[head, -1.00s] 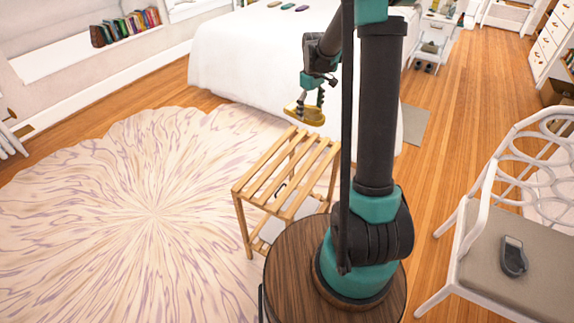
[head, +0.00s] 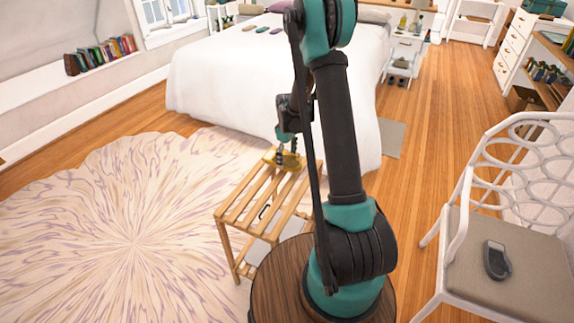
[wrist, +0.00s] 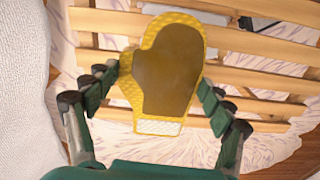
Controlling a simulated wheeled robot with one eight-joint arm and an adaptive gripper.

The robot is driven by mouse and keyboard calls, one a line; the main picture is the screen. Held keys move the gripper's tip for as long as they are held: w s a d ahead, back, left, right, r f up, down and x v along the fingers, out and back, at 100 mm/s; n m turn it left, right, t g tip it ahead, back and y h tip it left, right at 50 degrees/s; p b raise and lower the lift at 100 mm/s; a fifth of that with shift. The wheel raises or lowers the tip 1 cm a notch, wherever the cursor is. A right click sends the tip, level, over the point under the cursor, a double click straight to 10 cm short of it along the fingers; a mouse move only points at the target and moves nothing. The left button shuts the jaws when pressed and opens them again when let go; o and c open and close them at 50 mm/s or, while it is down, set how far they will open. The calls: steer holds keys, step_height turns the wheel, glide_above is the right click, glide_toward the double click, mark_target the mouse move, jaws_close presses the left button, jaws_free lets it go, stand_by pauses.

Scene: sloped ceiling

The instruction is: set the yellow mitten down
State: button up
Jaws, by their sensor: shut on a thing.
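The yellow mitten (head: 269,156) has a quilted yellow edge and a brown middle. It fills the centre of the wrist view (wrist: 172,65), thumb to the left and pale cuff toward me. My gripper (wrist: 158,82) is shut on it, with a green finger on each side. In the head view my gripper (head: 287,158) points down over the far end of a slatted wooden rack (head: 236,209). The mitten lies flat over the slats there. I cannot tell whether it touches them. My arm hides part of the rack's right side.
The slats nearer me are bare. The bed (head: 215,85) with its white cover stands just beyond the rack. A round patterned rug (head: 110,220) lies to the left. A white chair (head: 530,240) holding a dark grey object (head: 496,260) is at right.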

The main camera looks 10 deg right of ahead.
mark_target(287, 159)
steer(key=shift+f, duration=2)
steer(key=shift+f, duration=0.15)
steer(key=o, duration=1.1)
step_height(287, 159, up, 12)
steer(key=shift+s+r, duration=0.1)
steer(key=s+d+r+m+t, duration=0.1)
steer(key=s+m, duration=0.4)
steer(key=s, duration=1)
steer(key=s+d+r+m+t, duration=0.2)
steer(key=s+r+m+t, duration=0.1)
steer(key=s, duration=1.2)
steer(key=shift+r+m, duration=0.6)
steer(key=shift+m, duration=0.3)
